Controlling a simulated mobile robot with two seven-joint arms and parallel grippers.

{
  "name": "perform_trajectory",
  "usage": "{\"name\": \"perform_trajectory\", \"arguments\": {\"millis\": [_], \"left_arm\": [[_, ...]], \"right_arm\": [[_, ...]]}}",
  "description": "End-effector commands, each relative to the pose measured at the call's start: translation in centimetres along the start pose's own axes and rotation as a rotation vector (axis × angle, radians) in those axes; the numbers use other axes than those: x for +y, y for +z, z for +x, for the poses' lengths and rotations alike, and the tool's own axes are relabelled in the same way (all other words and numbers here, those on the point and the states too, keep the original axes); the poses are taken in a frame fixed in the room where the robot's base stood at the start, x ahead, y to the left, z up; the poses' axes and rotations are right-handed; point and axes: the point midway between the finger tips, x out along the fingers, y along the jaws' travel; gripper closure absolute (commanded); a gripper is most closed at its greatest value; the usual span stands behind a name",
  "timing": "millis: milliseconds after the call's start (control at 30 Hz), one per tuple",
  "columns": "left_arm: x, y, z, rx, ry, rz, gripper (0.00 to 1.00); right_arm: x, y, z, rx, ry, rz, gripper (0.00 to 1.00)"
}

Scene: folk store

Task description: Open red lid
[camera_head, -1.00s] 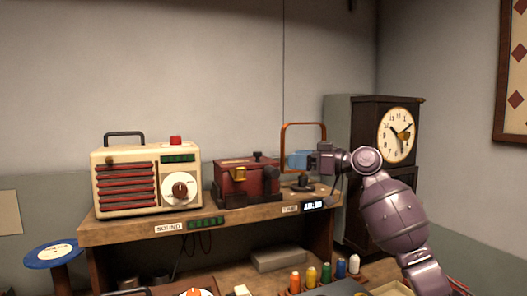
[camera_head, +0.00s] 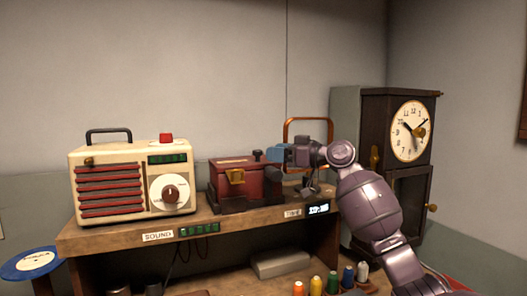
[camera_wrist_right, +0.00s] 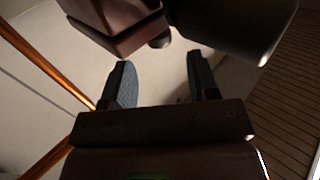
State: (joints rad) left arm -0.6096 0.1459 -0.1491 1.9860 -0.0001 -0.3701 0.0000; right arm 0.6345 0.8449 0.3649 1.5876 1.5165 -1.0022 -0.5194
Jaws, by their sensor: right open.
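A dark red box with a red lid (camera_head: 233,161) and a gold clasp (camera_head: 235,176) sits on the wooden shelf. Its lid looks shut. My right gripper (camera_head: 280,153) is at the box's right end, near lid height, with blue fingers pointing left. In the right wrist view, my right gripper (camera_wrist_right: 160,75) is open, with nothing between its fingers. A dark red block-like part (camera_wrist_right: 115,25), likely the box, lies just beyond the fingertips; I cannot tell whether they touch it. My left gripper is not in view.
A cream radio (camera_head: 135,182) with a red button stands left of the box. A copper-coloured frame (camera_head: 308,120) rises behind my right gripper. A dark clock cabinet (camera_head: 374,135) stands to the right. Several thread spools (camera_head: 332,283) stand below the shelf. The wall above is clear.

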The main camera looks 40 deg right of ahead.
Motion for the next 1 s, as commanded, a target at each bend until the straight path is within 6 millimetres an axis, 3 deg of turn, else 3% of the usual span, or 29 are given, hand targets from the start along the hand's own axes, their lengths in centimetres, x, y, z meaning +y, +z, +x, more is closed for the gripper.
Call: {"name": "perform_trajectory", "arguments": {"millis": [300, 700, 1000], "left_arm": [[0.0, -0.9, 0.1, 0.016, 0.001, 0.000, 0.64], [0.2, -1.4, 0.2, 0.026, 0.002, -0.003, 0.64], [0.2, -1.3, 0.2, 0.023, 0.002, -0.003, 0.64]], "right_arm": [[0.0, 0.0, 3.9, 0.001, 0.000, 0.000, 0.45], [0.0, 0.0, 4.5, 0.000, 0.001, 0.000, 0.45], [0.0, 0.0, 4.5, 0.000, 0.001, 0.000, 0.90]]}}
